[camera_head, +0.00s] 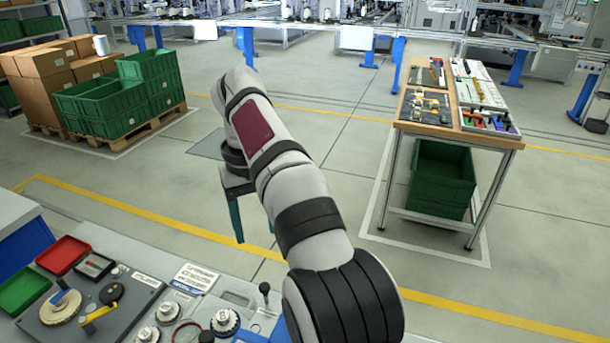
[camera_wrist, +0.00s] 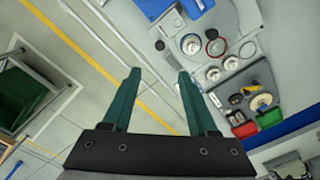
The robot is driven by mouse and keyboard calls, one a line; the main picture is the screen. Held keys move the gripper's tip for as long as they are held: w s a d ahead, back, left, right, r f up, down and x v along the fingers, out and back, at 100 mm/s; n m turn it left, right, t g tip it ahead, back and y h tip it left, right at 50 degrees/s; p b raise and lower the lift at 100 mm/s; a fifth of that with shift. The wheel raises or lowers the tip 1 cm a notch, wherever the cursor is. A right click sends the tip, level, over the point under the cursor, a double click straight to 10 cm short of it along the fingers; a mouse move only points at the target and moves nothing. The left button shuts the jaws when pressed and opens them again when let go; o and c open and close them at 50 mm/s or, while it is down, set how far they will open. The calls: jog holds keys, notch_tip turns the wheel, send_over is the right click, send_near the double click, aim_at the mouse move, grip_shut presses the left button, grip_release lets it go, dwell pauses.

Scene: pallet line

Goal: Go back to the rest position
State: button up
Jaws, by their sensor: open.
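My gripper (camera_head: 255,235) hangs at the end of my arm in the head view, fingers pointing down, beyond the back edge of the front workbench. In the wrist view its two green fingers (camera_wrist: 159,74) stand apart with nothing between them. The gripper is open and empty. Floor and the bench edge show past the fingers. No thing touches the fingers in either view. My arm hides part of the floor and of the bench in the head view.
The front workbench (camera_head: 135,255) carries a red tray (camera_head: 62,255), a green tray (camera_head: 22,290) and several round parts. A tool table (camera_head: 455,130) with a green crate (camera_head: 441,180) stands at right. A pallet (camera_head: 140,128) with boxes and green crates stands at left. Open floor lies between.

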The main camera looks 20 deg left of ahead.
jog(key=s+d+r+m, duration=0.1)
jog(key=s+d+m, duration=0.25)
jog(key=d, duration=0.75)
jog(key=s+d+m, duration=0.3)
jog(key=d+m, duration=0.1)
jog(key=d, duration=0.6)
jog(key=s+d+f+m+y, duration=0.1)
jog(key=s+d+f+m, duration=0.2)
jog(key=s, duration=0.5)
jog(key=s+d+f+m, duration=0.4)
jog(key=s+d+f, duration=0.2)
jog(key=s, duration=0.2)
jog(key=shift+s+f+y, duration=0.25)
jog(key=shift+f+y, duration=0.15)
jog(key=shift+d, duration=0.1)
